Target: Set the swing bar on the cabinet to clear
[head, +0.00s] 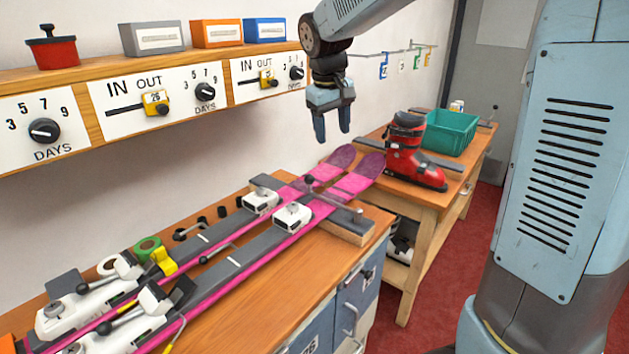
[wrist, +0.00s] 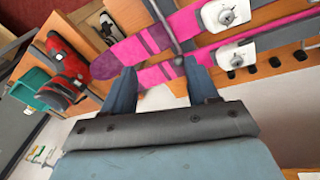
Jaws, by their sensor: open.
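The blue-grey cabinet (head: 323,328) is built under the front of the near bench, at the lower middle of the head view. A small dark fitting with a knob (head: 368,273) sits high on its right part; it may be the swing bar, but its setting is too small to read. My gripper (head: 333,128) is open and empty, fingers pointing down, high above the far end of the bench and well away from the cabinet. In the wrist view my gripper (wrist: 160,92) has its fingers apart with nothing between them. The cabinet does not show clearly there.
Pink skis (head: 338,188) with white bindings lie along the bench. A red ski boot (head: 407,160) and a green crate (head: 450,133) stand on the farther bench. A wall shelf (head: 75,75) carries dials and boxes. Red floor (head: 440,260) is free to the right.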

